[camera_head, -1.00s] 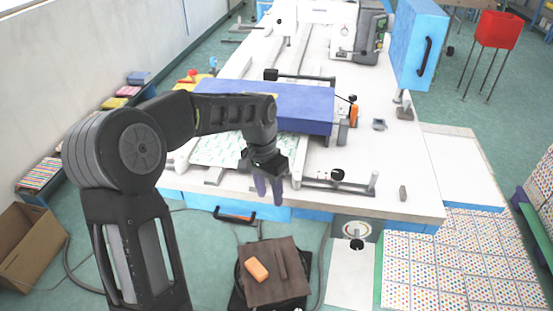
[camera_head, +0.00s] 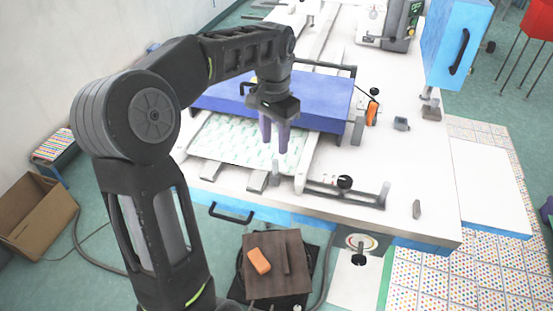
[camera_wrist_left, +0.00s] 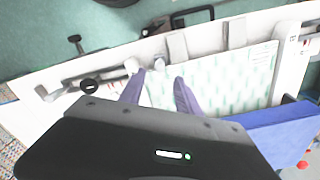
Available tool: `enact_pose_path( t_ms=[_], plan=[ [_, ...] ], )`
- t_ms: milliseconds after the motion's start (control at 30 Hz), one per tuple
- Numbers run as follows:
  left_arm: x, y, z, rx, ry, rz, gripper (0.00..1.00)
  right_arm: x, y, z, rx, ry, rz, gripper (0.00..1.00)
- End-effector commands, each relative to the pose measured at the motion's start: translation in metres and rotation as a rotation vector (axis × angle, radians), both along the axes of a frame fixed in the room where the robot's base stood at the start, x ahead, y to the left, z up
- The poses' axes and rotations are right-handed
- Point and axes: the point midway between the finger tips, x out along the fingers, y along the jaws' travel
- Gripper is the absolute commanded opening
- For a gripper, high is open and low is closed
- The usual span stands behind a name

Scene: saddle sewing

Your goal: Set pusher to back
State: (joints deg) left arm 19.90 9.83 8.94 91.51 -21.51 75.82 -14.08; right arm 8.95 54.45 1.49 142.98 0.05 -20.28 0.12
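No part is marked as the pusher. A small pale upright post (camera_head: 275,174), which may be it, stands at the front of the patterned sheet stack (camera_head: 232,143) on the white machine table. In the wrist view, the post's pale round top (camera_wrist_left: 158,63) shows just beyond my fingertips. My left gripper (camera_head: 275,150) points down over the front right of the stack. Its two purple fingers are apart and nothing shows between them. It also shows in the wrist view (camera_wrist_left: 159,77). I cannot tell whether it touches the post. My right gripper is out of view.
A blue-purple cover (camera_head: 320,104) lies across the table behind the gripper. A metal bar with a black knob (camera_head: 344,182) is at the front right. A blue box (camera_head: 455,40) stands at the right. A brown stand with an orange block (camera_head: 259,261) is in front.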

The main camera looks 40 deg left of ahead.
Motion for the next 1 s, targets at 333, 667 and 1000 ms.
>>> enact_pose_path(
  t_ms=[333,667,1000],
  plan=[
    [-0.001,-0.001,-0.036,-0.001,0.005,0.000,0.40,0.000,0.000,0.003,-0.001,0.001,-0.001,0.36],
    [0.000,-0.001,-0.076,-0.001,0.002,0.001,0.40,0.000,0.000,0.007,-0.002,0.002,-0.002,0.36],
    [0.000,-0.001,-0.078,0.000,0.000,0.000,0.36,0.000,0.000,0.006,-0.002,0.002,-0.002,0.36]
  ],
)
